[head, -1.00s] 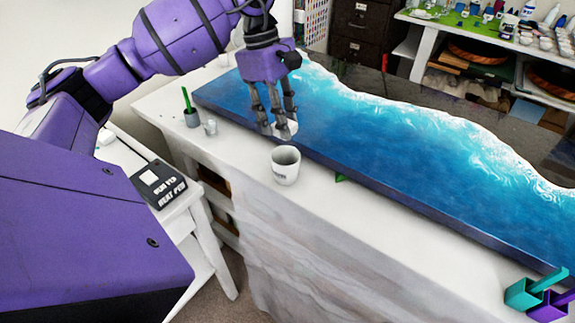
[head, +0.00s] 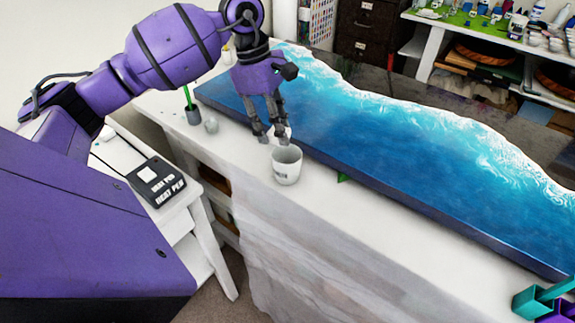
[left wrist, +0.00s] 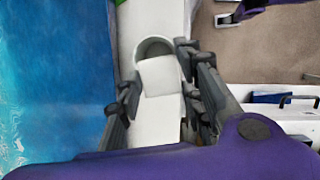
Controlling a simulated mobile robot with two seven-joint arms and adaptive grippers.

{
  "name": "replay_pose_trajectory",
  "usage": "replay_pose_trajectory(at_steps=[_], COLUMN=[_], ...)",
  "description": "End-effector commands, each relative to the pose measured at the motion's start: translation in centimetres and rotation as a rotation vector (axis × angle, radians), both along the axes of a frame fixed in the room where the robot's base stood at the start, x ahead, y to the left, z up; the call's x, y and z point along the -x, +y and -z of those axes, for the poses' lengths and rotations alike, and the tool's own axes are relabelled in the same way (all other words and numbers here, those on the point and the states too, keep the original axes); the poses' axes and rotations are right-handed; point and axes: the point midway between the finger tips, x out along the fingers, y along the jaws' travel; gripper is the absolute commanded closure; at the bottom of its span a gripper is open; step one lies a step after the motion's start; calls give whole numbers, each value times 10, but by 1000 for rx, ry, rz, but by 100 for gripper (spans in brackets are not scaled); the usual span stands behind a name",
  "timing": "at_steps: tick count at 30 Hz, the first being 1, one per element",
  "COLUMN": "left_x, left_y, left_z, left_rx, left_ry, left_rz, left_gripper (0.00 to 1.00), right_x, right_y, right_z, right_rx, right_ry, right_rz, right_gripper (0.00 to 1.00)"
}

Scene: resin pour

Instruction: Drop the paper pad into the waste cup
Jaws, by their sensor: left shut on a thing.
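The white paper pad (left wrist: 160,76) is pinched between the fingers of my left gripper (head: 271,138), which also shows in the left wrist view (left wrist: 158,95). In the head view the fingers mostly hide the pad. In the left wrist view the pad covers part of the cup's opening (left wrist: 153,47). My right gripper is in neither view.
The blue resin board (head: 400,150) lies along the bench behind the cup. A grey pot with a green stick (head: 193,115) and a small clear cup (head: 211,125) stand to the left. The bench front is clear.

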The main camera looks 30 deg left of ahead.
Motion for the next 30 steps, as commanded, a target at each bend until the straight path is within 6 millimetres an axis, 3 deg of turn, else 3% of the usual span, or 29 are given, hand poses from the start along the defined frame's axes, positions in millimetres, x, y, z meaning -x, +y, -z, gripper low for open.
replay_pose_trajectory(at_steps=[4,5,9,20,23,30], left_x=[0,0,0,0,0,1], left_y=[0,0,0,1,4,17], left_z=[-1,-1,-1,-4,-14,-62], left_rx=[0,0,0,0,-2,-2], left_ry=[-1,-1,-1,-1,-4,-5], left_rz=[1,1,1,1,0,-1], left_gripper=[94,61,43,43,43,43], right_x=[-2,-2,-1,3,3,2], right_y=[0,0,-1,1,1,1], right_z=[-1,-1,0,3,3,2], right_rx=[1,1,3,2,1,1], right_ry=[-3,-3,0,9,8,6], right_rz=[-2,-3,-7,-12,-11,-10], right_gripper=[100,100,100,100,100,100])
